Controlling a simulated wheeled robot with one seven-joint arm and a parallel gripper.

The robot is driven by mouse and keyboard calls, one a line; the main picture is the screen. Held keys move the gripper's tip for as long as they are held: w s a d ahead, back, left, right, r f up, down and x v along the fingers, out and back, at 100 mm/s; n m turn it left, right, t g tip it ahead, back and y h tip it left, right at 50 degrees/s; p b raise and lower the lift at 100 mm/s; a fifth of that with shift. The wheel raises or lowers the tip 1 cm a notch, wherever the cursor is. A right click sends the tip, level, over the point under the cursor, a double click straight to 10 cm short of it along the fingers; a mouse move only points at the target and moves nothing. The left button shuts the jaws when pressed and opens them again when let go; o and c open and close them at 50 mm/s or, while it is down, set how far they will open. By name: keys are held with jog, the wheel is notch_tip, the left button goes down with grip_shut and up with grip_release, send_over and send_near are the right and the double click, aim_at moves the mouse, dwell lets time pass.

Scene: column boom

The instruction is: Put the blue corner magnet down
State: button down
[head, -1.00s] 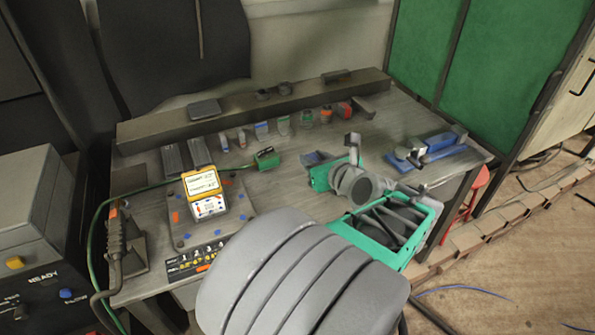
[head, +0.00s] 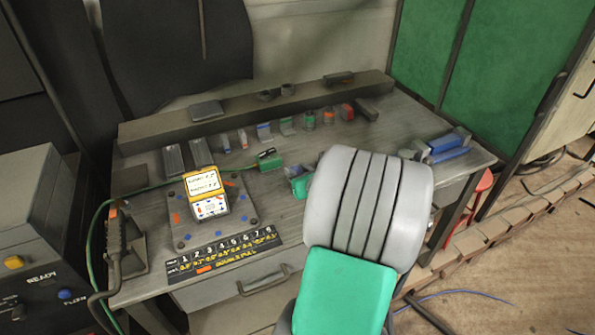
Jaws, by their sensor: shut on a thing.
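My gripper (head: 300,184) is mostly hidden behind my own grey and green arm in the head view. Only a small green and grey part of it shows at the arm's left edge, low over the right middle of the bench. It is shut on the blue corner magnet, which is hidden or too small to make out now. I cannot tell whether the magnet touches the bench top (head: 330,140).
A yellow meter (head: 207,193) stands on a dark plate at left. A green clamp (head: 268,160) with a cable lies left of my gripper. A blue tool (head: 447,150) sits at right. A torch (head: 114,240) stands at left.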

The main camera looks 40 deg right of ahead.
jog(key=c, duration=1.5)
grip_release()
jog(key=shift+f, duration=0.15)
jog(key=o, duration=0.4)
